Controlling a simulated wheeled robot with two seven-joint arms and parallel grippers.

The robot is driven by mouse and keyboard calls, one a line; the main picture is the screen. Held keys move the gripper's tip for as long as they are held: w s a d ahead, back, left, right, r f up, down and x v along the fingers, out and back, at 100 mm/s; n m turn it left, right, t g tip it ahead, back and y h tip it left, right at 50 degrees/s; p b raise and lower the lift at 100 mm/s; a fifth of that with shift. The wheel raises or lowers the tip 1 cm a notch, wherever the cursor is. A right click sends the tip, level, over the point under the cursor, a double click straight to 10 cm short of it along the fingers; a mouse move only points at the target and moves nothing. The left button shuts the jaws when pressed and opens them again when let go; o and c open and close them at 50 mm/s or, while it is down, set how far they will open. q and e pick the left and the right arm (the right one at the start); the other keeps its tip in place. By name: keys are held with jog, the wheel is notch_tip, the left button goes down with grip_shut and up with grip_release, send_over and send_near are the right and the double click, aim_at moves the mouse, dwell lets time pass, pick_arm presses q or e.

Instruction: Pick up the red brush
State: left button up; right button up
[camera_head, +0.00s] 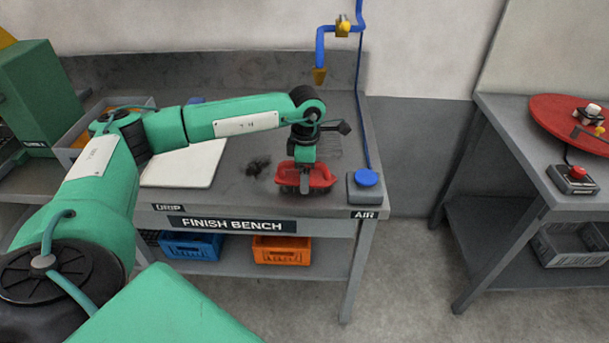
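The red brush (319,178) lies on the finish bench near its front edge, toward the right end. My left arm reaches in from the left and bends down over it. My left gripper (304,186) points down at the middle of the brush, and its lower part overlaps the brush in the picture. The fingers are small and dark, so I cannot tell whether they are open or closed on it. The gripper covers part of the brush. My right gripper is not in view.
A dark clump (258,165) and a white board (186,164) lie to the left. Blue (190,246) and orange (282,251) crates sit on the shelf below.

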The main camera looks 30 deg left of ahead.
pick_arm(q)
jog(key=c, duration=1.1)
jog(key=shift+r, duration=0.1)
